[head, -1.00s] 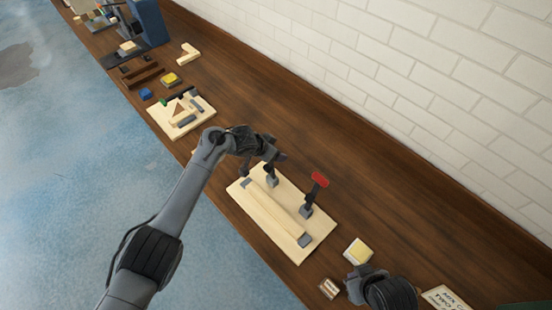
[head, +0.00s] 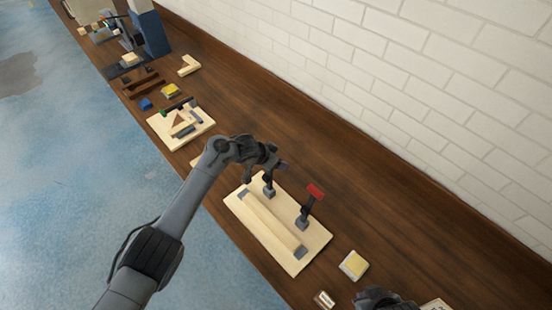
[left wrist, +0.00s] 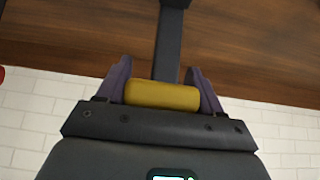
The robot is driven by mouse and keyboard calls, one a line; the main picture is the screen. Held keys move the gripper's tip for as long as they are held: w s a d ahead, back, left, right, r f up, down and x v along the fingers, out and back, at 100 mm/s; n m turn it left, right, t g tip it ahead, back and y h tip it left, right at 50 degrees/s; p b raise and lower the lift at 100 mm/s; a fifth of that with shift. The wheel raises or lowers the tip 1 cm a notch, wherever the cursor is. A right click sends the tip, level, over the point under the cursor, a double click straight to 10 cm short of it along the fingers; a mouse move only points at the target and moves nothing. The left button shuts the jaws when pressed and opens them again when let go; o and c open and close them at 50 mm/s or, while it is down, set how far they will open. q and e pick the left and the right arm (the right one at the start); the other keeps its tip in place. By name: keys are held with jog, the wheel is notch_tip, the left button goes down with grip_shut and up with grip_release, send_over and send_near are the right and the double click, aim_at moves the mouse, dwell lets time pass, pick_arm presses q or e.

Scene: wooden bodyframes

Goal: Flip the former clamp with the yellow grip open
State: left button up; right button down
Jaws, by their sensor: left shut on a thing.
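The pale wooden former board (head: 236,205) lies on the bench with a long wooden bar on it and two toggle clamps along its far side. The left clamp (head: 268,190) stands right under my left gripper (head: 264,171), which hides its grip in the head view. In the left wrist view, my left gripper (left wrist: 160,76) is shut on the yellow grip (left wrist: 162,95), one finger at each end. The clamp's dark lever (left wrist: 170,45) runs away from the grip. The other clamp has a red grip (head: 316,191), standing raised. My right gripper (head: 378,298) is cut off at the bottom edge.
A yellow-topped block (head: 354,265) and a small box (head: 324,299) lie near the board's right end. Another wooden board (head: 200,139) with parts lies to the left. A white brick wall (head: 400,90) runs behind the bench.

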pick_arm(q)
jog(key=shift+s+a+f, duration=0.15)
jog(key=shift+a+f, duration=0.15)
jog(key=shift+f, duration=0.25)
jog(key=o, duration=1.4)
jog(key=shift+o, duration=0.2)
jog(key=p+v, duration=0.1)
jog(key=v, duration=1)
jog(key=shift+d+r, duration=0.2)
